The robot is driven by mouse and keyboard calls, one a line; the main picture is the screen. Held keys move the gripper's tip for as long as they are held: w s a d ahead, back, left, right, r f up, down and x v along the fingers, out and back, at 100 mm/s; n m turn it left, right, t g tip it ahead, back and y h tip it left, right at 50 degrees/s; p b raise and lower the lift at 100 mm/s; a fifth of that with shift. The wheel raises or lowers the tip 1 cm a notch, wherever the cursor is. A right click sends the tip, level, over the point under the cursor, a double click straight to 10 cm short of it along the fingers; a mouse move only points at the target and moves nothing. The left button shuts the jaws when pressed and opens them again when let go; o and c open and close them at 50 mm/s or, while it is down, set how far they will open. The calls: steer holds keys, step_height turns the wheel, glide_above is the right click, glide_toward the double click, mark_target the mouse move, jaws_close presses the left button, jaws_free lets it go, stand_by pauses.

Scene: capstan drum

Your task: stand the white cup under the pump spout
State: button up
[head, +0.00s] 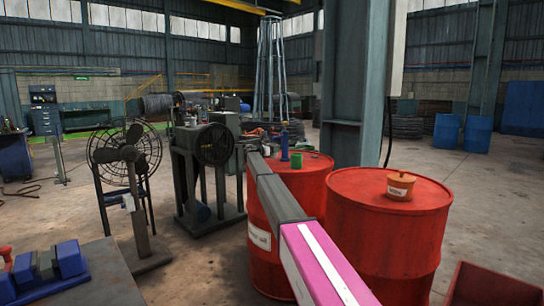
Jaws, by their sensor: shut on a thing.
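A blue upright bottle-like object (284,146), which looks like the pump, stands on the left red drum (313,182). Its spout is too small to make out clearly.
An orange pot with a label (400,186) stands on the right red drum (385,238). A fan (128,152) and a dark machine on a stand (203,165) are at left. A grey-green pillar (352,95) rises behind the drums. A red bin (492,285) is at bottom right.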

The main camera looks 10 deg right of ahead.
steer(key=shift+f, duration=1.75)
steer(key=shift+f, duration=0.1)
steer(key=o, duration=0.9)
steer(key=shift+a, duration=0.1)
steer(key=v, duration=1.2)
